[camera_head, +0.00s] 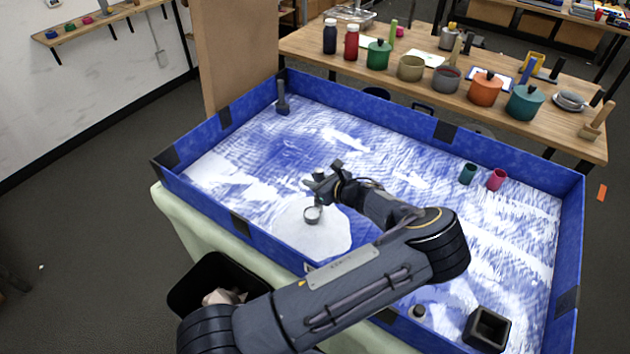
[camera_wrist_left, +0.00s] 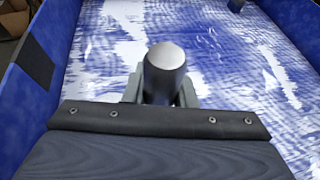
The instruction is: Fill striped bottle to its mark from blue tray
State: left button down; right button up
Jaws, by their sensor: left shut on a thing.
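The blue tray (camera_head: 245,232) is a large walled box with a floor of blue and white streaks. My left gripper (camera_head: 320,181) is over the left middle of the tray, above a pale patch of its floor. It is shut on a grey metallic cylinder (camera_wrist_left: 165,72), which stands between the jaws in the left wrist view. My right gripper is not in view.
A dark upright object (camera_head: 282,98) stands in the tray's far left corner. Teal (camera_head: 467,174) and pink (camera_head: 496,180) cups stand at right, a black square box (camera_head: 486,329) near the front. Bottles and pots fill the wooden table (camera_head: 395,75) behind. The tray's middle is clear.

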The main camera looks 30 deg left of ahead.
aim_at(320, 171)
pick_arm(q)
notch_tip(320, 171, up, 2)
jog(key=shift+r+p, duration=0.15)
jog(key=shift+p, duration=0.4)
notch_tip(320, 171, up, 2)
jog(key=shift+r+p, duration=0.2)
jog(key=shift+p, duration=0.3)
notch_tip(320, 171, up, 11)
jog(key=shift+f, duration=0.15)
